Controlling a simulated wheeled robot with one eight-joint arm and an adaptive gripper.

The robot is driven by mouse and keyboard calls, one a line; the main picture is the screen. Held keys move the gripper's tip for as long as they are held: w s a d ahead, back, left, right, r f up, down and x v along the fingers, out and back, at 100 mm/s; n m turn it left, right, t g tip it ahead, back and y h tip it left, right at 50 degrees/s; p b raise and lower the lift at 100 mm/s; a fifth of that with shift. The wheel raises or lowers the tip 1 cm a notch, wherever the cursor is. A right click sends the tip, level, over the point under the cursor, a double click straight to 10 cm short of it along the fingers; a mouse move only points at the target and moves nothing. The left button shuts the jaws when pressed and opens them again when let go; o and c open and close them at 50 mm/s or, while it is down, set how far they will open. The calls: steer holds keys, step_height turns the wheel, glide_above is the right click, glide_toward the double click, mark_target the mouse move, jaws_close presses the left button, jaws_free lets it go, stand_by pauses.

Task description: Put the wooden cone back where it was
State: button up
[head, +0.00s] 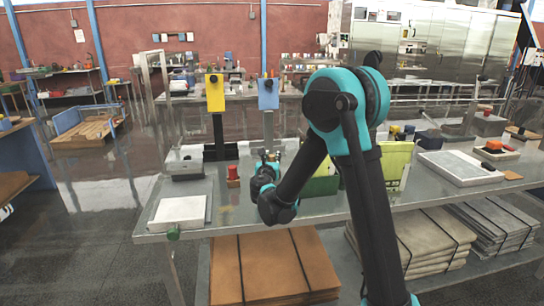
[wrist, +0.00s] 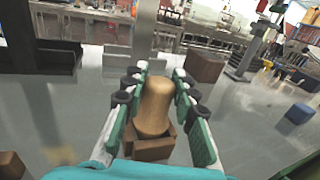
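The wooden cone (wrist: 156,104), tan and smooth, stands out between the two green-and-black fingers of my gripper (wrist: 160,70) in the wrist view. A finger lies on each side of it. I cannot tell whether the fingers press on it or stand slightly apart. A small brown wooden block (wrist: 151,149) shows just below the cone's lower end. I cannot tell whether the cone touches it. In the head view my gripper (head: 267,165) is low over the metal table (head: 225,212). The cone cannot be made out there.
A red-topped brown block (head: 233,180) stands left of my gripper. A white plate (head: 179,212) lies at the table's front left. Yellow (head: 215,92) and blue (head: 268,94) panels on posts stand behind. Green-yellow bins (head: 395,163) and a framed tray (head: 460,167) are to the right.

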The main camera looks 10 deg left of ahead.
steer(key=o, duration=0.4)
steer(key=shift+c, duration=0.2)
steer(key=shift+r, duration=0.6)
steer(key=s, duration=1.2)
steer(key=shift+a, duration=0.25)
